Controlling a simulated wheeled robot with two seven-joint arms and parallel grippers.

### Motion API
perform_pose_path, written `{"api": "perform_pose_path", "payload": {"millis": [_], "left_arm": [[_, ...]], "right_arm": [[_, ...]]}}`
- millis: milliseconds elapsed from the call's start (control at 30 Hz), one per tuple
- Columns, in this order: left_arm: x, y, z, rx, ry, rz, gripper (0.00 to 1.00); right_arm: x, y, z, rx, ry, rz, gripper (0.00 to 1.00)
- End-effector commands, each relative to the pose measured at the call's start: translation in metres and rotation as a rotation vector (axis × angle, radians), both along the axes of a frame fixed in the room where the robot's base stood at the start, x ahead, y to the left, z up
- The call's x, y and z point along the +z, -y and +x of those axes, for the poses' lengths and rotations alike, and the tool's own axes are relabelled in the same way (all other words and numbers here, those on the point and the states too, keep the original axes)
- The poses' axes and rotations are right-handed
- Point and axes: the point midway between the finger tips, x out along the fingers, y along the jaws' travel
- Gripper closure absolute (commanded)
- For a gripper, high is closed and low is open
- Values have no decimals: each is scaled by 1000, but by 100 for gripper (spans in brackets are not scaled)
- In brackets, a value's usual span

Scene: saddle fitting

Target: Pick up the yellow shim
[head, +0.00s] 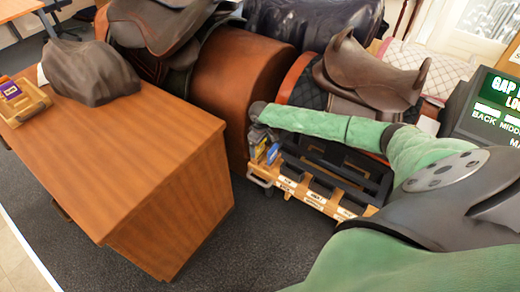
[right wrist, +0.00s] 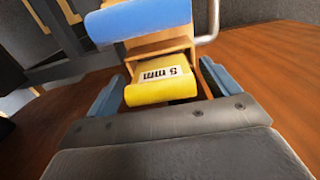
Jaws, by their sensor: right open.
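The yellow shim (right wrist: 162,88) shows in the right wrist view with a white label reading "5 mm". It sits in a wooden holder, just below a blue shim (right wrist: 140,20). My right gripper (right wrist: 161,84) is open, with one blue-grey finger on each side of the yellow shim. A gap shows beside the fingers, and I cannot tell whether either touches it. In the head view the right gripper (head: 258,118) is at the left end of the rack, above the blue shim (head: 272,153). My left gripper is not in view.
The wooden rack (head: 322,203) with dark slots stands beside the brown desk (head: 150,130). A grey covered lump (head: 90,72) and a small wooden tray (head: 22,105) are on the desk. A brown saddle (head: 370,75) and a screen (head: 495,105) are at right.

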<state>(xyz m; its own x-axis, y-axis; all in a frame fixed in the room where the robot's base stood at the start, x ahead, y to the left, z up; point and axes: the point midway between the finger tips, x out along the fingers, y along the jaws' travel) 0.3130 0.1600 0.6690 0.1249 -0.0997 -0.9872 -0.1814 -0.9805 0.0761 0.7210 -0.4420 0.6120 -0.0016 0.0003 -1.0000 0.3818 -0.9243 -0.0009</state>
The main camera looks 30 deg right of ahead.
Motion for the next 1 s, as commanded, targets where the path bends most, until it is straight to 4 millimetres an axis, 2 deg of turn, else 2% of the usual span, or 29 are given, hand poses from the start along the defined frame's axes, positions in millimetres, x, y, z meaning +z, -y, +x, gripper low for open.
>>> {"api": "perform_pose_path", "payload": {"millis": [233, 400, 467, 500, 767, 900, 967, 1000], "left_arm": [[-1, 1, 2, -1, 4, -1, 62], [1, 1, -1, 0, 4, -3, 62], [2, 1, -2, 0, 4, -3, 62], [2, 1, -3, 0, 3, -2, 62], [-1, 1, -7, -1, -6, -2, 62], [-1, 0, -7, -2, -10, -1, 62], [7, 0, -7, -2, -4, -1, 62], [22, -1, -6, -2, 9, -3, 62]], "right_arm": [[-1, 0, 0, 1, 0, 0, 13], [-1, 0, 0, 1, 0, 0, 46], [-1, 0, 0, 1, 0, 0, 58], [-1, 0, 0, 1, 0, 0, 61], [0, 0, 0, 1, 0, -1, 61], [12, 0, 0, 2, 1, -1, 61], [21, 0, 0, 3, 2, 0, 61], [28, 0, 0, 3, 3, -1, 61]]}}
